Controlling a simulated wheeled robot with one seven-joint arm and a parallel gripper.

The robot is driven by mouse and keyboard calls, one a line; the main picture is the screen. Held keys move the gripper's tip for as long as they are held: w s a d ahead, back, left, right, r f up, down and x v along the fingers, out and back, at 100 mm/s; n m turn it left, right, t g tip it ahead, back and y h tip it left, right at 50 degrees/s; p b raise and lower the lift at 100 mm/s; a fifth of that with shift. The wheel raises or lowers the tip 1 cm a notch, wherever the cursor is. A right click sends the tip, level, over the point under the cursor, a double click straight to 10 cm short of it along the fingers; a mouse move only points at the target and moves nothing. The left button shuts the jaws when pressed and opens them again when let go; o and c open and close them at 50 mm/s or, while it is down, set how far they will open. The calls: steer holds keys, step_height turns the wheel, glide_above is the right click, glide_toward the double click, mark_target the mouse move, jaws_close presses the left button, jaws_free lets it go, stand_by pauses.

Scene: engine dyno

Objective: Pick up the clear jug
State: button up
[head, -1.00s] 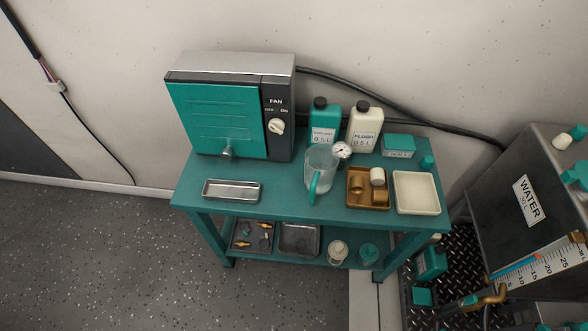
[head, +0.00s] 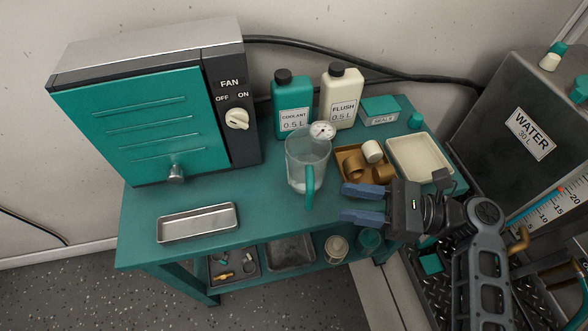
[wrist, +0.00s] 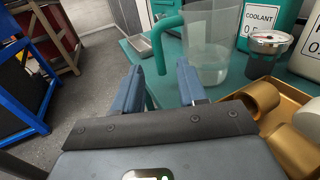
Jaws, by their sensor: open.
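The clear jug (head: 303,160) stands upright on the teal bench, with a teal handle on its near side. In the wrist view the jug (wrist: 209,50) is just beyond my fingers, its handle on the left side. A little clear content seems to show low in it. My gripper (head: 362,204) is open and empty, to the right of the jug and nearer the bench's front edge, with its fingers pointing left. In the wrist view my gripper's two blue fingers (wrist: 158,88) are apart, with the handle above and between them. Nothing touches the jug.
The coolant bottle (head: 292,105), flush bottle (head: 341,97) and a dial gauge (head: 322,131) stand behind the jug. A brass-coloured tray (head: 348,151) and white tray (head: 449,168) lie to the right. A metal tray (head: 198,222) and fan cabinet (head: 140,125) are at left.

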mark_target(310, 194)
steer(key=shift+w+a+r, duration=0.2)
steer(key=shift+a, duration=0.15)
steer(key=a, duration=0.2)
steer(key=a+b, duration=0.1)
steer(key=a, duration=0.4)
steer(key=shift+w+a+r, duration=0.15)
steer(key=shift+w+a, duration=0.1)
steer(key=shift+w, duration=0.05)
jaws_close()
